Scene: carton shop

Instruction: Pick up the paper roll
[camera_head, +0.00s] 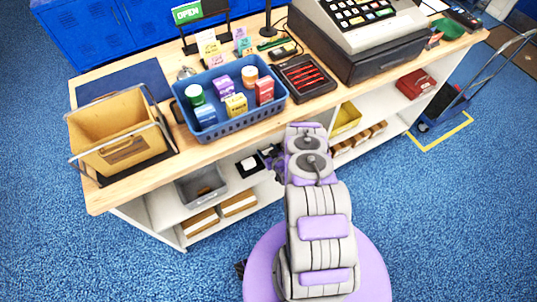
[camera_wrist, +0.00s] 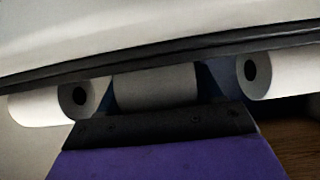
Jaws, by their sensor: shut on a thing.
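Three white paper rolls show in the wrist view: a left roll (camera_wrist: 50,103), a middle roll (camera_wrist: 155,88) and a right roll (camera_wrist: 285,74). The left and right rolls show their dark core holes. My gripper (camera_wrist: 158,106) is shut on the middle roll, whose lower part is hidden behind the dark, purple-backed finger. In the head view, my gripper (camera_head: 270,157) is at the counter's open shelf, just below the wooden top's front edge. A small white item (camera_head: 249,166) in dark surroundings shows beside it; I cannot tell whether it is a roll.
The counter top (camera_head: 225,139) overhangs the shelf. On it stand a blue basket (camera_head: 230,121) of small boxes, a tan bin (camera_head: 118,130) and a cash register (camera_head: 365,45). A grey bin (camera_head: 203,184) is on the shelf to the left. The blue floor in front is clear.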

